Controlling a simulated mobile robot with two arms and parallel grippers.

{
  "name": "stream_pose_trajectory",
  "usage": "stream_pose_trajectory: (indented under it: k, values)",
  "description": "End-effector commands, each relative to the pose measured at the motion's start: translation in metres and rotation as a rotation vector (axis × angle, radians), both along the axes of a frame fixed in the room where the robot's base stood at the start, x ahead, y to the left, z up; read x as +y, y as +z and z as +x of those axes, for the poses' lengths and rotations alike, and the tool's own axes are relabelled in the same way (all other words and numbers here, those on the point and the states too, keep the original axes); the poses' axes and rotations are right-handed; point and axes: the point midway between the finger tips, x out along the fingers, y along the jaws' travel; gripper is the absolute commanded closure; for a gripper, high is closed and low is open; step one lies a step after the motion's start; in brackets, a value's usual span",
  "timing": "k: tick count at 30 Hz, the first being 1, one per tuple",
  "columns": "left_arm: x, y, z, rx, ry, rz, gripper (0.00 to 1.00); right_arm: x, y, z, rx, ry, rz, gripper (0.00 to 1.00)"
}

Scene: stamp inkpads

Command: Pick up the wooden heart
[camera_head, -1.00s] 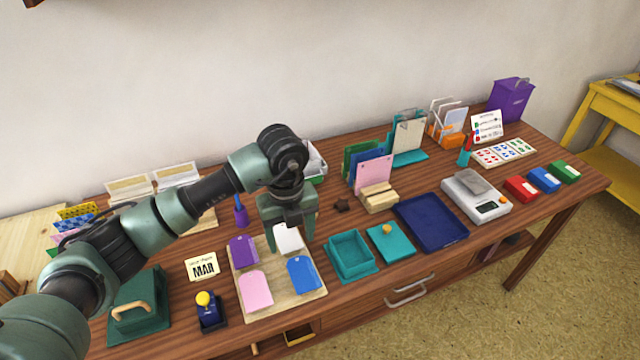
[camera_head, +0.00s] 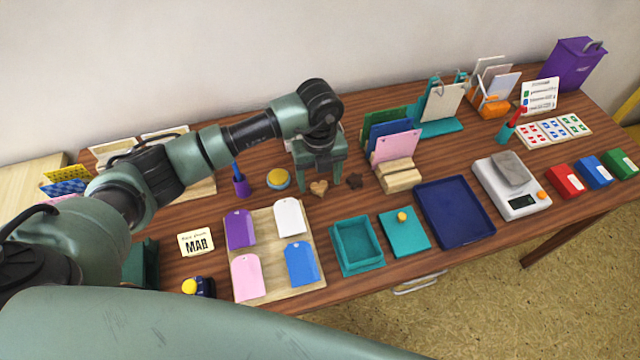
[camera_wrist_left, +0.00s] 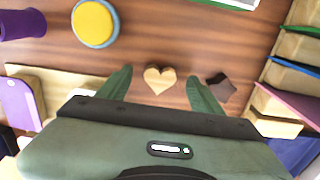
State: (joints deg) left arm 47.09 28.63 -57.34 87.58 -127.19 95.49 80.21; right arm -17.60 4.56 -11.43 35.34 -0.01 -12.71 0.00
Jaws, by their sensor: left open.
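The wooden heart (camera_head: 319,187) is a small light-wood piece lying flat on the brown table. In the left wrist view the heart (camera_wrist_left: 159,79) shows between the two fingertips, slightly beyond them. My left gripper (camera_head: 322,186) is open above the table, pointing down near the heart; it also shows in the left wrist view (camera_wrist_left: 160,82) with its green fingers spread. I cannot tell how far above the table the fingertips are. My right gripper is not in view; a large green arm part of mine crosses the bottom of the head view.
A dark star (camera_head: 354,181) lies just right of the heart. A yellow-topped round pad (camera_head: 278,179) and a purple pen cup (camera_head: 240,186) stand to the left. A wooden board (camera_head: 266,225) with several coloured tags lies in front. A card holder (camera_head: 400,178) stands to the right.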

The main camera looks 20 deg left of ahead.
Motion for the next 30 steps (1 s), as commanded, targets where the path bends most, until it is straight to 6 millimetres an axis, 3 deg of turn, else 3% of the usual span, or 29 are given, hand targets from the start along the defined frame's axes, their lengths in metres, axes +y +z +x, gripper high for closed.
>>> stream_pose_trajectory:
  k: [4,11,15,18,30]
  values:
    - [0.000,-0.011,0.000,0.000,0.000,0.000,0.34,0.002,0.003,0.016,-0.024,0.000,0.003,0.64]
    - [0.000,-0.012,0.000,-0.001,0.000,0.000,0.37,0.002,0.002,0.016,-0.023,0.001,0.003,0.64]
    - [0.000,-0.012,0.000,-0.001,0.000,0.000,0.76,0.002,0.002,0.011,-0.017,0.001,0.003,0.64]
    - [0.000,-0.012,0.000,-0.001,0.000,0.000,0.98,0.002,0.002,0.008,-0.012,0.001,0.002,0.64]
    - [0.000,-0.003,0.001,-0.004,0.001,0.000,0.98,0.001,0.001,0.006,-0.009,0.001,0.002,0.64]
